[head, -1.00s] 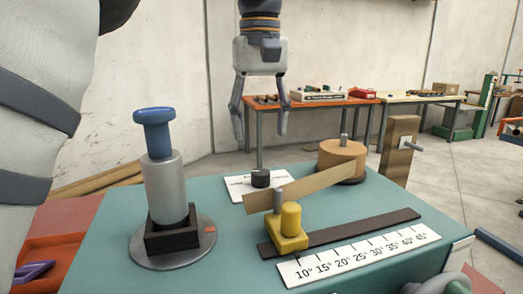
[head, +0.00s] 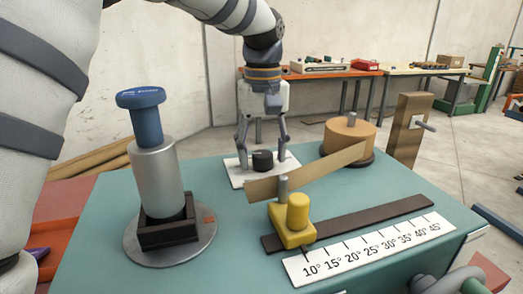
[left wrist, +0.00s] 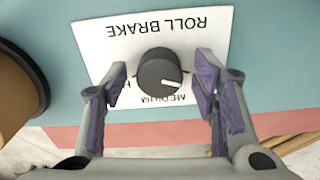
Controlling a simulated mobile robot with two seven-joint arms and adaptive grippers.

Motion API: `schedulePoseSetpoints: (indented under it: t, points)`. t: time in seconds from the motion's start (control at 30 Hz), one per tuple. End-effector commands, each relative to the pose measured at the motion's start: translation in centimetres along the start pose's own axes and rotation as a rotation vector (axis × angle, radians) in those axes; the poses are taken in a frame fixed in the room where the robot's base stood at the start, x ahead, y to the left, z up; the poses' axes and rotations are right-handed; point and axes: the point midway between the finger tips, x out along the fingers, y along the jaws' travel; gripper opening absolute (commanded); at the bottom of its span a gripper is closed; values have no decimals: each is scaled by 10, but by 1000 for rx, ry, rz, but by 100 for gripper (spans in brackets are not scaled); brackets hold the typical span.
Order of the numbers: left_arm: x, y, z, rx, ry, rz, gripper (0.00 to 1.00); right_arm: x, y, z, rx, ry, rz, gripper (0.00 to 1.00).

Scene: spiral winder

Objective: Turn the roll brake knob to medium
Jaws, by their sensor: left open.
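The roll brake knob (head: 262,160) is a small black cylinder on a white label plate (head: 236,176) on the teal machine top. In the left wrist view the knob (left wrist: 158,68) has a white pointer line aimed right and slightly down. The plate (left wrist: 150,28) reads upside down there, with "ROLL BRAKE" above the knob, "MEDIUM" below it and an "H" at its left. The right-hand label is hidden by a finger. My left gripper (head: 264,154) points down over the knob, open. In the left wrist view its fingers (left wrist: 160,70) stand on both sides of the knob, apart from it.
A brown roll (head: 346,138) stands right of the knob, with a tan strip (head: 320,172) running to a yellow guide (head: 293,220). A grey cylinder with a blue cap (head: 141,98) stands at the left. An angle scale (head: 370,250) lies in front.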

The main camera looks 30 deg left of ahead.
Motion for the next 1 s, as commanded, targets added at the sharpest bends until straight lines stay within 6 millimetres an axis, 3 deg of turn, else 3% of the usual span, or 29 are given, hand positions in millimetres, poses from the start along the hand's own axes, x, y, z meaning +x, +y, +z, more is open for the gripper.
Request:
schedulePoseSetpoints:
  t: [0.2,0.4,0.43,0.73,1.0]
  points:
    - [1,0,0,0,-1,0,54,0,0,0,0,0,0,40]
    - [1,0,0,0,-1,0,8,0,0,0,0,-1,0,40]
    - [1,0,0,0,-1,0,6,0,0,0,0,-1,0,40]
    - [1,0,0,27,-1,-1,6,0,0,0,0,-1,0,40]
    - [1,0,0,185,-2,-1,6,0,0,0,0,-1,0,40]
